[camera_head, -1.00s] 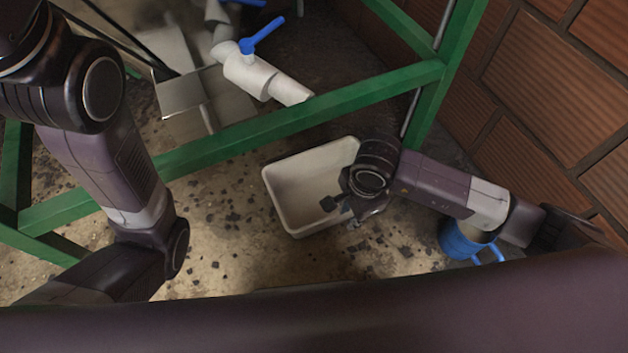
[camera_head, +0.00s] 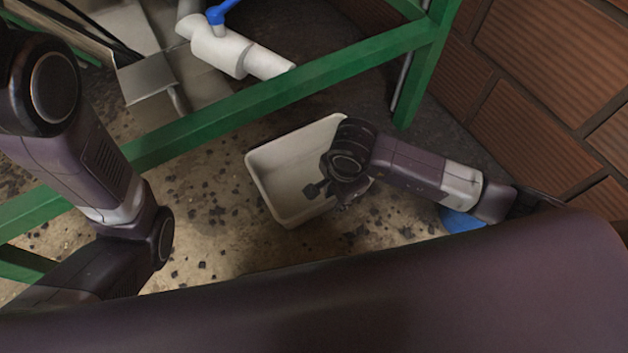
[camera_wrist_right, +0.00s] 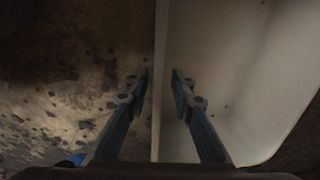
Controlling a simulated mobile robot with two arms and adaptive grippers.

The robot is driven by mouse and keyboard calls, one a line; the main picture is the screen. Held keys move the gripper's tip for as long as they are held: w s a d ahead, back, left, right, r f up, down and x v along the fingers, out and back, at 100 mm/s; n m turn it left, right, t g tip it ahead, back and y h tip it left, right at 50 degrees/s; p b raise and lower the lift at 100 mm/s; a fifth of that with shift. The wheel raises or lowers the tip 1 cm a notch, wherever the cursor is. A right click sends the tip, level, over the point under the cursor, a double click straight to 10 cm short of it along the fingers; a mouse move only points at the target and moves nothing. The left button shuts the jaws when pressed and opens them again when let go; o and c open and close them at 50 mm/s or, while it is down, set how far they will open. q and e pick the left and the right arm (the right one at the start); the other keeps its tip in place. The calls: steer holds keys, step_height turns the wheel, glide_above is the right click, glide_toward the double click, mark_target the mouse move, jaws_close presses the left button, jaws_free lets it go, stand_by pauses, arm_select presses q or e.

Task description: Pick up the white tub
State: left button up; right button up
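The white tub (camera_head: 275,170), a rectangular open container, sits on the dirty floor in the middle of the head view. My right gripper (camera_head: 328,195) is over the tub's near right side and hides part of it. In the right wrist view, the tub's wall (camera_wrist_right: 160,120) runs between the two fingers of my right gripper (camera_wrist_right: 160,75). One finger is outside the wall and the other is inside the tub. The fingers are apart, with narrow gaps to the wall. My left arm is at the left of the head view, but its gripper is out of frame.
A green metal frame (camera_head: 270,98) crosses behind the tub, with a post (camera_head: 424,70) at the right. A white pipe (camera_head: 225,50) with a blue valve handle is beyond it. A brick wall (camera_head: 550,60) stands at right. A blue object (camera_head: 462,222) is partly hidden under my right arm.

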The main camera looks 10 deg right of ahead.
steer(key=shift+f, duration=0.1)
jaws_close()
stand_by(0.4)
